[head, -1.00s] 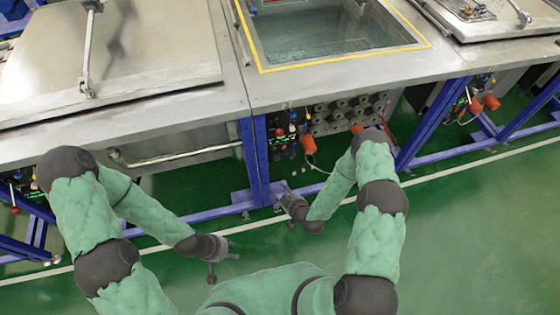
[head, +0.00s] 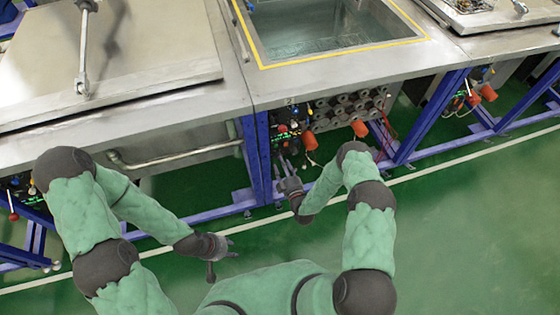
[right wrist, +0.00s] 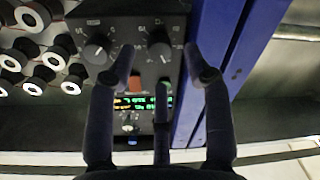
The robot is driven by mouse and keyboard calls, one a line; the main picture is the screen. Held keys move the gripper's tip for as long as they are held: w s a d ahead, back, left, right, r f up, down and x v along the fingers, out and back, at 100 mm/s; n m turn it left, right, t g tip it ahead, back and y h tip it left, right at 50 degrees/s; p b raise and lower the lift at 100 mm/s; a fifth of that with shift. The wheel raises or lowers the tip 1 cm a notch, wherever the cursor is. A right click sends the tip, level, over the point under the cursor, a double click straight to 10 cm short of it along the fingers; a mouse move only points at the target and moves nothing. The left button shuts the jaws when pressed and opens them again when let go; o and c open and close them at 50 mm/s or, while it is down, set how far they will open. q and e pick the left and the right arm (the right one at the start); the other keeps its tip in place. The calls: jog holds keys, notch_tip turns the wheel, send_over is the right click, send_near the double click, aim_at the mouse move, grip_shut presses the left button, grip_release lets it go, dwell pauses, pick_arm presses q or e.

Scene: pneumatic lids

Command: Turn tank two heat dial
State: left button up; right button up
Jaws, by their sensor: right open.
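The tank two control panel (right wrist: 130,45) fills the upper middle of the right wrist view. It carries two dark round dials with pale pointer marks, a left dial (right wrist: 97,51) and a right dial (right wrist: 159,46). Which one is the heat dial cannot be read. My right gripper (right wrist: 164,72) is open and empty, its fingers spread below and around the right dial, apparently short of touching it. In the head view my right gripper (head: 284,166) is just below the panel (head: 284,131). My left gripper (head: 226,246) is low at the left, fingers apart and empty.
Tank two (head: 330,40) is open, with a yellow border. A blue frame post (right wrist: 232,65) stands right beside the panel in the wrist view. Several round fittings (right wrist: 32,50) are left of it. Orange plugs (head: 310,140) hang near the panel.

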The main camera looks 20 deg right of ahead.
aim_at(278, 156)
jog(key=shift+w+a+b, duration=0.15)
jog(key=shift+w+b, duration=0.15)
jog(key=shift+w, duration=1.3)
grip_shut()
